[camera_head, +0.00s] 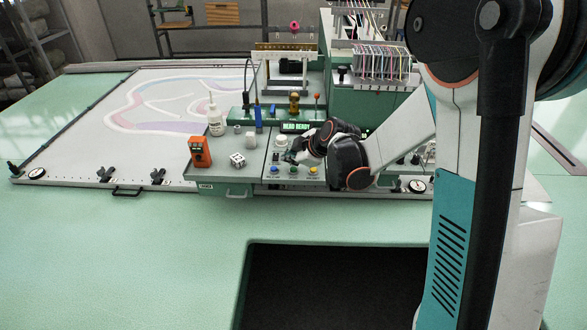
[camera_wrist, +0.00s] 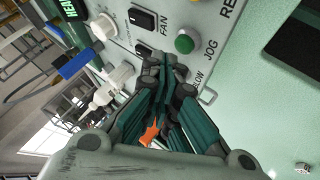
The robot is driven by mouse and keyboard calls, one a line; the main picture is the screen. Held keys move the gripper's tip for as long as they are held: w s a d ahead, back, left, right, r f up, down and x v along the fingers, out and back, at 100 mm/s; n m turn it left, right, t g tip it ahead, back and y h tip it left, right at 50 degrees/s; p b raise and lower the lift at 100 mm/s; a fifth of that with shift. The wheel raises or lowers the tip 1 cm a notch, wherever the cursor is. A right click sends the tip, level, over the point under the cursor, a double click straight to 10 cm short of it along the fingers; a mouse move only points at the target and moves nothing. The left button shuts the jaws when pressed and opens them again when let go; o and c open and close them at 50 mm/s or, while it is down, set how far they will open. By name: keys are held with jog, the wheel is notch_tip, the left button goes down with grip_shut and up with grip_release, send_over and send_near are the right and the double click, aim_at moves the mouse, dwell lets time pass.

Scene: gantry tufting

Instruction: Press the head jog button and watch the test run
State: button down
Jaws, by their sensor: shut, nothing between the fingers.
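The control panel (camera_head: 255,177) stands on the green machine bed, with a blue button (camera_head: 275,169), a green button (camera_head: 293,170) and a yellow button (camera_head: 313,171) along its front. In the wrist view the green button (camera_wrist: 184,44) stands out beside the printed word JOG. My gripper (camera_head: 290,156) is shut and empty over the panel. In the wrist view its fingertips (camera_wrist: 165,72) are close to the green button, beside it in the picture; contact cannot be told. A lit display (camera_head: 296,127) behind the buttons seems to read HEAD READY.
A FAN rocker switch (camera_wrist: 142,18) sits near my fingertips. An orange device (camera_head: 200,152), a white bottle (camera_head: 215,118) and a dice-like cube (camera_head: 237,160) stand left of the buttons. The tufting frame (camera_head: 85,165) lies at left; thread cones and the head stand behind.

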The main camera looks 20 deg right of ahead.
aim_at(292, 170)
jog(key=shift+f, duration=0.1)
dwell(0.3)
jog(key=shift+f+b, duration=0.35)
jog(key=shift+b, duration=0.15)
jog(key=shift+f+b, duration=0.45)
jog(key=shift+f, duration=0.05)
dwell(0.6)
jog(key=shift+r, duration=0.2)
jog(key=shift+r+p, duration=0.55)
jog(key=shift+r, duration=0.2)
jog(key=shift+r+p, duration=1.6)
jog(key=shift+r, duration=0.9)
